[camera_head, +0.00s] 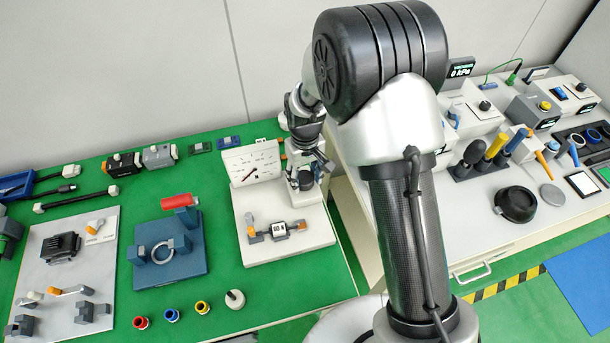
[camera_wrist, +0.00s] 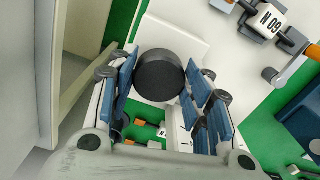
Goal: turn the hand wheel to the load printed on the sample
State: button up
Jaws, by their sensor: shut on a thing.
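The white test stand (camera_head: 258,205) carries an upright white dial (camera_head: 253,164) with a dark needle pointing down and left. Its scale figures are too small to read. The sample (camera_head: 280,229) is clamped on the stand and bears a white label reading "60 N"; it also shows upside down in the wrist view (camera_wrist: 267,18). The black round hand wheel (camera_wrist: 160,76) lies between my fingers in the wrist view. My gripper (camera_head: 302,181) is shut on it, with blue pads on both sides. In the head view my gripper largely hides the wheel.
A blue fixture (camera_head: 169,250) with a ring and red handle stands left of the stand. A grey plate (camera_head: 70,270) with clamps lies further left. Small coloured cups (camera_head: 171,315) stand in front. A white bench (camera_head: 480,225) with instruments is at right.

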aim_at(304, 179)
jog(key=shift+m, duration=0.3)
jog(key=m+p, duration=0.1)
jog(key=m, duration=0.2)
jog(key=shift+a+m, duration=0.1)
jog(key=shift+m, duration=0.2)
jog(key=shift+m+p, duration=0.45)
jog(key=shift+m, duration=1.35)
jog(key=o, duration=1.1)
jog(key=shift+c, duration=0.2)
jog(key=shift+r, duration=0.1)
notch_tip(304, 179, up, 12)
